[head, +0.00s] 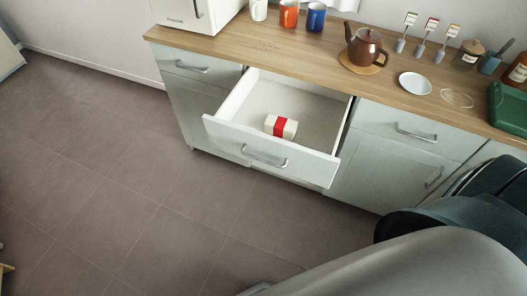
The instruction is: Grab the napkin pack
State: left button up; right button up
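A small white pack with a red band, which looks like the napkin pack (281,126), lies in the open drawer (232,108). It sits near the drawer's front panel, with bare drawer floor around it. Neither of my grippers shows in the head view. A large grey arm link of mine fills the lower right, and no fingers can be seen on it.
The wooden counter (232,43) above holds a white appliance (188,13), a white mug (259,10), an orange mug (289,13), a blue mug (316,16), a brown teapot (366,46) and a white plate (415,83). The floor (130,190) in front and left is clear.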

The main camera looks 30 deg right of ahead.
aim_at(279, 127)
jog(key=l, duration=0.75)
jog(key=l+z, duration=0.15)
jog(key=l, duration=0.65)
jog(key=i+l, duration=0.1)
jog(key=l, duration=0.65)
jog(key=l+z, duration=0.15)
jog(key=l, duration=0.65)
